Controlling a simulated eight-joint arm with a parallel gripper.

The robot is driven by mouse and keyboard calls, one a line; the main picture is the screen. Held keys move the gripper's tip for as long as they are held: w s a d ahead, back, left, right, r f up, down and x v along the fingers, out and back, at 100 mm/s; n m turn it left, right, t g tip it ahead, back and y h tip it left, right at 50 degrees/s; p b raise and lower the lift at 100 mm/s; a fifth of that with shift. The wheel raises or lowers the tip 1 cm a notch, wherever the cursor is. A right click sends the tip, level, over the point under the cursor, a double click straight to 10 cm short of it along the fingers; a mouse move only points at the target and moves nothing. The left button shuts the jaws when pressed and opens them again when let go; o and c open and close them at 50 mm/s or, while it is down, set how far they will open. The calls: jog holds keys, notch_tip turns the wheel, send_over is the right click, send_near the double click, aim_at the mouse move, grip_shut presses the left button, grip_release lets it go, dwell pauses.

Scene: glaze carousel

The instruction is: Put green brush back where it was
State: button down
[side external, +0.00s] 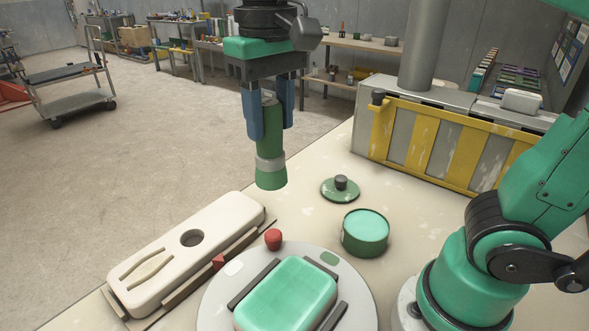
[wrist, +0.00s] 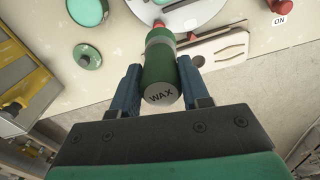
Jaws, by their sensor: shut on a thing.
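The green brush (side external: 271,178) is a thick green cylinder with a pale grey band, held upright in the air. In the wrist view the brush (wrist: 161,72) shows the word WAX on its near end. My gripper (side external: 271,130) is shut around its upper part, with a blue finger on each side. A cream holder (side external: 150,264) lies on the table below and to the left of the brush. It has an empty round hole (side external: 191,238) and a curved slot. The brush's lower end is clear of the holder and the table.
A pale turntable (side external: 358,288) carries a green tile (side external: 290,292) between dark rails. A red knob (side external: 273,238) is at its rim. An open green pot (side external: 365,232) and a lid (side external: 340,192) stand to the right. A yellow-striped barrier (side external: 425,142) is behind.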

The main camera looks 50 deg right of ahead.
jog(key=w+d+m, duration=0.2)
jog(key=w+d, duration=0.3)
jog(key=d, duration=0.8)
jog(key=f, duration=1.8)
jog(key=shift+s+a+f, duration=0.1)
jog(key=shift+s+f, duration=0.1)
jog(key=shift+f, duration=0.2)
jog(key=shift+f, duration=0.1)
jog(key=shift+c, duration=2.1)
grip_release()
